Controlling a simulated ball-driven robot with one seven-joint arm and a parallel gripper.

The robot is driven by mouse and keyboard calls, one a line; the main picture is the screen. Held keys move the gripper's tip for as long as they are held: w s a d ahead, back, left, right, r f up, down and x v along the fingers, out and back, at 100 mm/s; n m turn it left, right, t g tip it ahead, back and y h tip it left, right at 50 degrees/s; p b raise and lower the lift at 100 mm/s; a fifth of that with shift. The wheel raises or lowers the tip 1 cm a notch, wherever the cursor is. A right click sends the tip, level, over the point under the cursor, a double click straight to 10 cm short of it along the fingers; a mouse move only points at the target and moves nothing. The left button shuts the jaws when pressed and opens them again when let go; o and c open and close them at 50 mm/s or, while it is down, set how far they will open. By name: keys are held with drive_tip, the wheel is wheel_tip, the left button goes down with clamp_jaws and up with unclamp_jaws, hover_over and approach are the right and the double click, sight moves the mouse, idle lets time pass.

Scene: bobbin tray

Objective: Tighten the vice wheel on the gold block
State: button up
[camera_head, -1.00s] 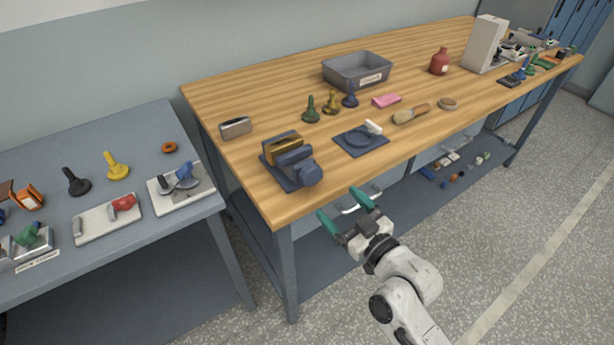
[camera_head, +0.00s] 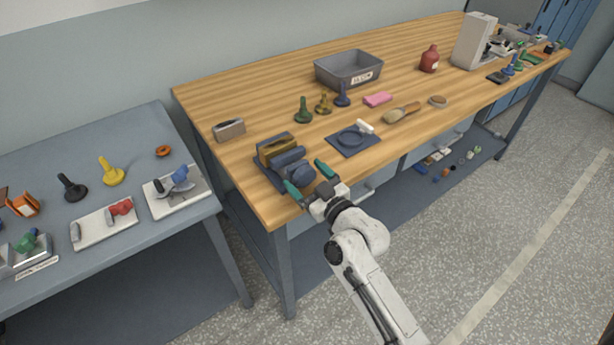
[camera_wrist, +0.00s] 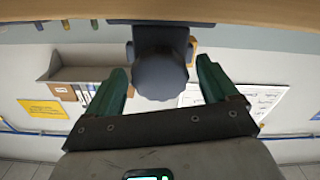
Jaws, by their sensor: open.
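The vice stands at the near left corner of the wooden bench, on a dark blue base plate (camera_head: 268,178). The gold block (camera_head: 276,150) sits in it, towards the back. The dark blue-grey vice wheel (camera_head: 302,173) is on the side facing me. My gripper (camera_head: 307,179) is open, its green fingers at the wheel, one on either side. In the wrist view the wheel (camera_wrist: 160,76) shows between the two fingers (camera_wrist: 160,95), with a gap on each side. The gold block is not clear in that view.
A blue plate with a ring and white handle (camera_head: 353,139) lies right of the vice. A metal block (camera_head: 229,130) stands behind it to the left. A grey side table (camera_head: 130,245) stands left.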

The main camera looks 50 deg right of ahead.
drive_tip(key=shift+c, duration=0.3)
drive_tip(key=c, duration=1)
drive_tip(key=m, duration=0.4)
drive_tip(key=shift+m, duration=0.3)
drive_tip(key=shift+o, duration=0.2)
drive_tip(key=shift+r, duration=0.1)
drive_tip(key=o, duration=1)
drive_tip(key=shift+s, duration=0.1)
